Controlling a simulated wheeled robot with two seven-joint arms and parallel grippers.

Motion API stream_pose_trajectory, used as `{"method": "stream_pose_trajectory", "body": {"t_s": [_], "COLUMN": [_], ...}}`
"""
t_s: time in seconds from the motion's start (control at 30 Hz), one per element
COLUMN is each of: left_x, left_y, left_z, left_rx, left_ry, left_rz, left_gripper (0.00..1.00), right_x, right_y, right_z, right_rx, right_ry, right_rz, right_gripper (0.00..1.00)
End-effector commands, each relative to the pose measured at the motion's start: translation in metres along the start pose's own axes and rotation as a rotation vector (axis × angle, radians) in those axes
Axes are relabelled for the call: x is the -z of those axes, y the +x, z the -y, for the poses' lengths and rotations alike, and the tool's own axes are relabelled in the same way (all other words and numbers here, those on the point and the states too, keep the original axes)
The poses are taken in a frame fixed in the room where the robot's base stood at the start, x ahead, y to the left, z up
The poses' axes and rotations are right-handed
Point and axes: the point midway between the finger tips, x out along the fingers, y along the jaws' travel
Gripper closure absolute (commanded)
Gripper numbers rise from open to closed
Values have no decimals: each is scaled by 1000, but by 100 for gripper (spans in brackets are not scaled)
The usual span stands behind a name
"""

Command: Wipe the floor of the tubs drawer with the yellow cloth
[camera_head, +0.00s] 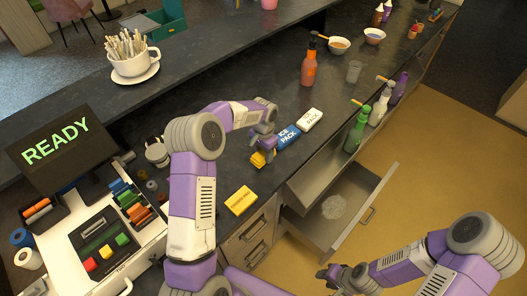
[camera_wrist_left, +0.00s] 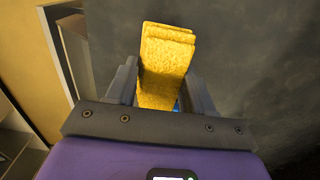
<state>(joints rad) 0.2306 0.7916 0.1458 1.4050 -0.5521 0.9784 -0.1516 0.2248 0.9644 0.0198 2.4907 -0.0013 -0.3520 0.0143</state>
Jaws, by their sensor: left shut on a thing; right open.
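My left gripper (camera_head: 264,148) is shut on the folded yellow cloth (camera_head: 258,160), just above or on the dark counter; I cannot tell whether the cloth touches it. In the left wrist view the cloth (camera_wrist_left: 167,62) stands up between both fingers. The open drawer (camera_head: 306,229) is pulled out from below the counter, to the right of and below my left gripper. A pale round patch (camera_head: 333,207) shows on its grey floor. My right gripper (camera_head: 333,273) is open, low in the picture beyond the drawer's front; it appears empty.
A blue ice pack (camera_head: 287,136) and a white ice pack (camera_head: 310,119) lie beside my left gripper. A yellow labelled block (camera_head: 241,200) lies near the counter edge. A green bottle (camera_head: 356,132) and other bottles stand right. An orange-red bottle (camera_head: 309,65) stands behind.

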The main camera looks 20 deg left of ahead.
Motion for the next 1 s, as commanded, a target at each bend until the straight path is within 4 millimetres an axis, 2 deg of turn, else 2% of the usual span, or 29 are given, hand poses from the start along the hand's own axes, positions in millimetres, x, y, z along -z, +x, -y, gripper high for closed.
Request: {"method": "stream_pose_trajectory", "body": {"t_s": [0.63,0.67,0.8,0.87,1.0], "left_x": [0,0,0,0,0], "left_y": [41,41,39,39,39], "left_z": [0,0,0,0,0], "left_rx": [0,0,0,0,0], "left_ry": [1,1,1,1,1], "left_rz": [0,0,0,0,0], "left_gripper": [72,46,25,18,18], "right_x": [1,1,1,1,1], "right_y": [28,28,26,26,26], "right_z": [-10,-10,-10,-10,-10], "right_rx": [0,0,0,0,0], "right_ry": [0,0,0,0,0], "right_rz": [0,0,0,0,0], "right_gripper": [60,60,60,60,60]}}
